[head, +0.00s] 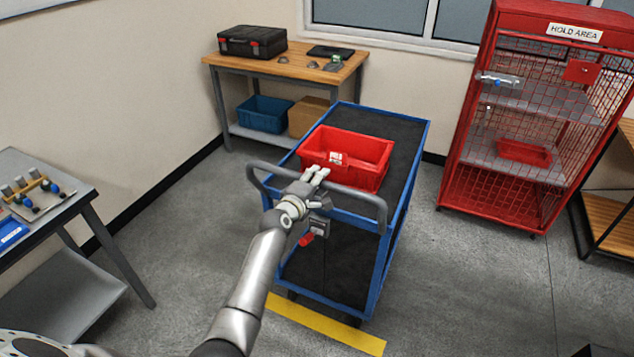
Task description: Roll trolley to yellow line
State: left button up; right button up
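The blue trolley (404,170) stands in the middle of the head view, with black decks and a grey push handle (362,193) at its near end. The yellow line (335,328) is a strip on the floor just in front of the trolley's near end, close to its near wheels. My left gripper (316,174) is at the middle of the handle, its light fingers close together over the bar. Whether they are clamped on it cannot be made out. A small dark fitting with a red part (307,240) hangs below the gripper. My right gripper is not in view.
A red bin (368,152) sits on the trolley's top deck. A wooden bench (272,66) stands behind, close to the trolley's far end. A red mesh HOLD AREA cabinet (487,190) stands right, a grey table (75,204) left. Floor (470,290) is clear at front right.

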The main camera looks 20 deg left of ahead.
pick_arm(q)
jog(key=shift+s+r, duration=0.1)
jog(key=s+r, duration=0.2)
jog(key=s, duration=0.9)
jog(key=shift+s+a, duration=0.25)
jog(key=shift+s, duration=0.05)
jog(key=shift+r, duration=0.1)
jog(key=s+d+f+m+g+b, duration=0.1)
jog(key=s+d+f+m+g, duration=0.3)
jog(key=f, duration=0.8)
jog(key=s+f+m+g, duration=0.15)
jog(key=s+f, duration=0.35)
jog(key=f, duration=0.6)
jog(key=s+d+f+m+g+b, duration=0.1)
jog(key=s+d+f+m+g, duration=0.3)
jog(key=f, duration=0.8)
jog(key=s+f+m+g, duration=0.1)
jog(key=s+f+m, duration=0.2)
jog(key=s+f, duration=0.65)
jog(key=s+f+m+g, duration=0.15)
jog(key=s+f, duration=0.45)
jog(key=s, duration=0.6)
jog(key=s+a+f+m+g, duration=0.1)
jog(key=s+f+m, duration=0.2)
jog(key=s, duration=0.6)
jog(key=s+a+f+m+g+b, duration=0.1)
jog(key=s+f+m, duration=0.2)
jog(key=s, duration=0.6)
jog(key=shift+s+g+y, duration=0.3)
jog(key=shift+g, duration=0.1)
